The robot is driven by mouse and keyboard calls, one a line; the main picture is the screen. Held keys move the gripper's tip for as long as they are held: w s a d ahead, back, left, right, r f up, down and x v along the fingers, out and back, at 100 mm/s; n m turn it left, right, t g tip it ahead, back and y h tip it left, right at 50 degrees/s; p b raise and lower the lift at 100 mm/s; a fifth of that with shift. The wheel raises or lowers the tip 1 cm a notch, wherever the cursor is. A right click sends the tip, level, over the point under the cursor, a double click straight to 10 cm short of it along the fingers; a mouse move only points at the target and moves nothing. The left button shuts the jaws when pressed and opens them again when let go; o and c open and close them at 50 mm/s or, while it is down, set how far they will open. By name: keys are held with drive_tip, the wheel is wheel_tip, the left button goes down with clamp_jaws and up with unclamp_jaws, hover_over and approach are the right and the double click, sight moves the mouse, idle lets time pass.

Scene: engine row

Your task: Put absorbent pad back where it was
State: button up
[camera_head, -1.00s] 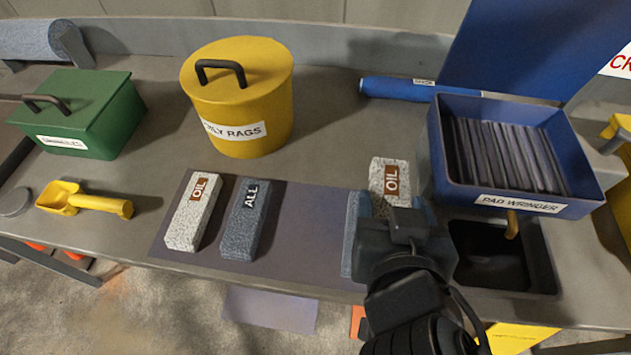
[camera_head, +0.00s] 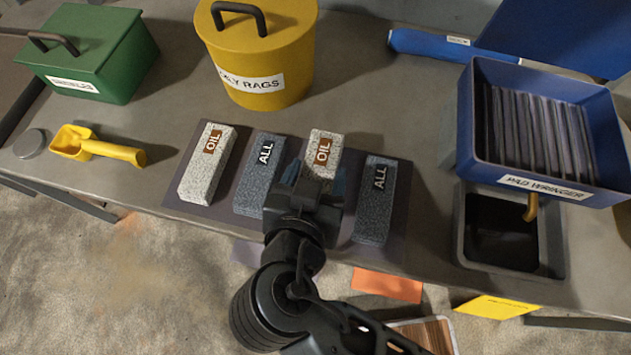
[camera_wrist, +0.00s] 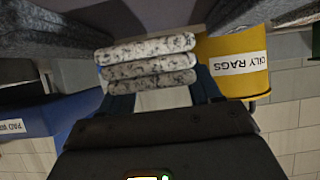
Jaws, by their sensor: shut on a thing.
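My gripper (camera_head: 312,182) is shut on a white speckled absorbent pad with a brown OIL label (camera_head: 323,152). The pad is over the dark mat (camera_head: 290,232), between a blue-grey ALL pad on the left (camera_head: 260,172) and another ALL pad on the right (camera_head: 376,202). A second OIL pad (camera_head: 206,166) lies at the mat's left end. The gripper hides the held pad's near end, and I cannot tell whether it touches the mat. In the wrist view the held pad (camera_wrist: 148,62) shows as speckled layers between the fingers (camera_wrist: 162,92).
The blue pad wringer (camera_head: 545,188) and a black basin (camera_head: 500,235) stand on the right. A yellow oily rags bin (camera_head: 258,60), a green box (camera_head: 90,60) and a yellow scoop (camera_head: 100,148) are on the left. The bench's front edge runs close below the mat.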

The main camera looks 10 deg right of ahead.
drive_tip(key=shift+f, duration=2.05)
drive_tip(key=shift+f, duration=0.25)
drive_tip(key=o, duration=1.1)
drive_tip(key=shift+r, duration=0.1)
drive_tip(key=shift+r, duration=0.2)
drive_tip(key=v, duration=1.2)
drive_tip(key=shift+a+b, duration=0.1)
drive_tip(key=shift+b, duration=0.25)
